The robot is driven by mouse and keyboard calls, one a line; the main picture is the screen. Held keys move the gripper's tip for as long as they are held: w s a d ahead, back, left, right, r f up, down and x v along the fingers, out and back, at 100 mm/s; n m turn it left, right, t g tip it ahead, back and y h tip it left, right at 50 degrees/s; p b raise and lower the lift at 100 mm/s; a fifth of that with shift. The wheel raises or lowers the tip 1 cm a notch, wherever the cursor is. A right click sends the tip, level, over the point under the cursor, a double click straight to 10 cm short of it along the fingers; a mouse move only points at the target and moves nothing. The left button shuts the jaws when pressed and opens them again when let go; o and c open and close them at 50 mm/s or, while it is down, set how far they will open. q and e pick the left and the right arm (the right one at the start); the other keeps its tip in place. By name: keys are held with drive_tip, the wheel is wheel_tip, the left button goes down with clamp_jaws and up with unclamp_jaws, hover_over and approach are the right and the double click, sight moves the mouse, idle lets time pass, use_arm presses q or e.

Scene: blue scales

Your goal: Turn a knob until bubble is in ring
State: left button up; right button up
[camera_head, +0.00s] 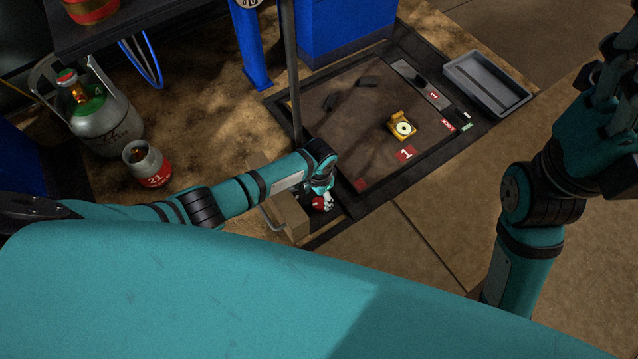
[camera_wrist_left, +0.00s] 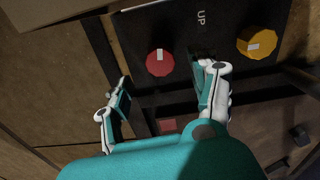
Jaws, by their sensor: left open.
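The bubble level (camera_head: 402,127), a yellow block with a pale round face, sits on the dark platform. Its bubble and ring are too small to make out. In the left wrist view a red knob (camera_wrist_left: 160,62) and a yellow knob (camera_wrist_left: 257,43), each with a white mark, sit on a black panel (camera_wrist_left: 205,20) lettered "UP". My left gripper (camera_wrist_left: 163,80) is open, its fingers spread on either side of the line to the red knob. Contact cannot be told. In the head view the red knob (camera_head: 319,203) shows beside the left gripper (camera_head: 326,193). My right gripper (camera_head: 618,75) is raised at the right edge.
The platform (camera_head: 345,115) also holds a grey plate (camera_head: 420,84) and a red "1" label (camera_head: 405,153). A grey tray (camera_head: 487,84) lies at its far right. A thin post (camera_head: 291,75) rises near my left arm. Gas bottles (camera_head: 100,115) stand at left.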

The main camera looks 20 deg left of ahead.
sight(319, 203)
use_arm(q)
wheel_tip(319, 203, up, 7)
drive_tip(key=shift+r, duration=0.2)
idle(0.6)
